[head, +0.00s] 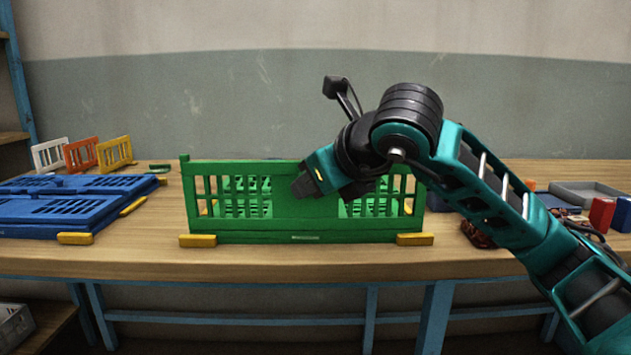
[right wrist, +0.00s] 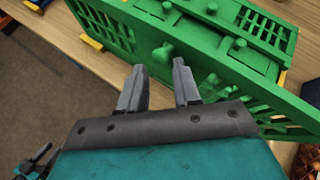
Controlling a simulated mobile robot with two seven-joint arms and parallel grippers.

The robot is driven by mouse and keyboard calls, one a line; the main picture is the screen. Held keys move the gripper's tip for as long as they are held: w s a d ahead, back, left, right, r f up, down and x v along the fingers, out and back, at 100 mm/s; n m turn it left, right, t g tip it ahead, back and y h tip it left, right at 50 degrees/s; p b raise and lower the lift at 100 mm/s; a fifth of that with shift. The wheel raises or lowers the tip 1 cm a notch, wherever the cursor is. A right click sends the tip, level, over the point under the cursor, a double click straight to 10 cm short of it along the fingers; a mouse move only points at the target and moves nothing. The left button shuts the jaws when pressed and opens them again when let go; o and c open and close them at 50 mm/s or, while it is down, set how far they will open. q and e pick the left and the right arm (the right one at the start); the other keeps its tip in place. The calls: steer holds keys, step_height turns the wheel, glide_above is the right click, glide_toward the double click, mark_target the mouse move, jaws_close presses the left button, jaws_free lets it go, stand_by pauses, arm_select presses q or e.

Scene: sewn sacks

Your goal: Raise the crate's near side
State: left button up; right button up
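The green crate (head: 310,228) stands on the wooden table in the head view, between yellow blocks at its front corners. Its slotted near side (head: 235,180) looks upright, and more green slatted parts show through its openings. In the right wrist view the crate (right wrist: 205,38) fills the upper right, with slotted panels and small green knobs. My right gripper (head: 306,186) is at the middle of the near side, close to its top edge. Its two grey fingers (right wrist: 160,90) are apart with nothing between them. I cannot tell whether they touch the panel.
Blue folded crates (head: 70,205) lie at the left, with white, orange and yellow panels (head: 85,153) standing behind them. A grey tray (head: 585,193) and red and blue boxes (head: 602,214) are at the right. Bare table lies along the front edge.

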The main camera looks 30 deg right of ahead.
steer(key=shift+r, duration=0.2)
arm_select(q)
steer(key=shift+s+a+r+p, duration=0.2)
steer(key=shift+a+r+p, duration=0.2)
steer(key=shift+p, duration=0.8)
arm_select(e)
steer(key=v, duration=1.3)
steer(key=shift+f, duration=0.2)
arm_select(q)
steer(key=shift+r, duration=0.15)
